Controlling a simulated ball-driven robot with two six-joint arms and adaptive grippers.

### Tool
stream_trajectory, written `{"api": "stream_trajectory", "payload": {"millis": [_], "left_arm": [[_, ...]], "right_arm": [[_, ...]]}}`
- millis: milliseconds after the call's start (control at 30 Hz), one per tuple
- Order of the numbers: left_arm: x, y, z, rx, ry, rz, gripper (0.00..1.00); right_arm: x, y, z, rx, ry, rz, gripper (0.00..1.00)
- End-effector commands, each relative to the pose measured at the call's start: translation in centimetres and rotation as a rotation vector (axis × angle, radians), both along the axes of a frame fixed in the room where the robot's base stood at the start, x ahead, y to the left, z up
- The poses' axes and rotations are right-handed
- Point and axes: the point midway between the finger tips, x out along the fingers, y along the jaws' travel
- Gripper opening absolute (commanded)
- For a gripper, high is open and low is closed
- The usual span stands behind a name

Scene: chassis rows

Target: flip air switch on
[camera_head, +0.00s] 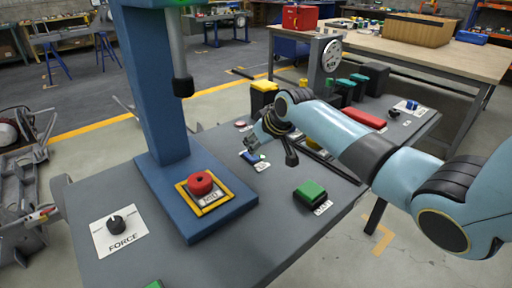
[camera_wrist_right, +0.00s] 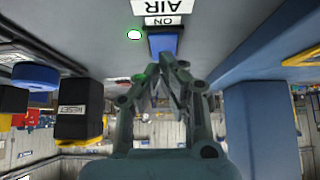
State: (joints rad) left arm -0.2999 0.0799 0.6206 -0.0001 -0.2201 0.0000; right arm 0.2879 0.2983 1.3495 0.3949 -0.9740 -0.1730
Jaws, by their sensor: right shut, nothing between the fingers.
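The air switch (camera_head: 250,157) is a small blue rocker with a white label on the grey bench top, in the middle of the head view. In the right wrist view, the blue rocker (camera_wrist_right: 165,43) shows with its "ON" and "AIR" labels, upside down. My right gripper (camera_head: 262,136) is shut and empty, close above the switch. In the right wrist view, its fingertips (camera_wrist_right: 166,68) lie just below the rocker in the picture; I cannot tell whether they touch it. My left gripper is not in view.
A blue press column (camera_head: 155,90) stands left of the switch, with a red button (camera_head: 200,183) at its base. A green button (camera_head: 310,192) and a FORCE knob (camera_head: 122,224) are on the bench top. Several coloured bins and a round gauge (camera_head: 331,56) stand behind my right arm.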

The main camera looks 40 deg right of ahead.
Motion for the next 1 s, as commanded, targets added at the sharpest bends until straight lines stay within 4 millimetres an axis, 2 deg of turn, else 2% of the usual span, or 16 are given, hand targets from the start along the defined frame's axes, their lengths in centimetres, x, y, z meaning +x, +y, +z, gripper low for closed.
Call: {"api": "stream_trajectory", "payload": {"millis": [367, 467, 667, 800, 1000], "left_arm": [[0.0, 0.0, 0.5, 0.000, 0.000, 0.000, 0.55], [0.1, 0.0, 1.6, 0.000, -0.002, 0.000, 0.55], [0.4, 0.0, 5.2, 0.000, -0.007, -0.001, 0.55], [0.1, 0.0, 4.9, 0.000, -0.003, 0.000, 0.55], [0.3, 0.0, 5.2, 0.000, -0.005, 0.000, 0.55]], "right_arm": [[0.0, 0.0, 0.5, -0.001, 0.000, -0.001, 0.00], [0.1, 0.0, 1.6, 0.000, -0.001, -0.001, 0.00], [0.3, 0.0, 5.0, 0.000, 0.000, -0.004, 0.00], [-2.6, -0.3, 6.2, -0.005, 0.001, -0.002, 0.00], [-5.8, -0.5, 8.6, -0.003, 0.001, -0.001, 0.00]]}}
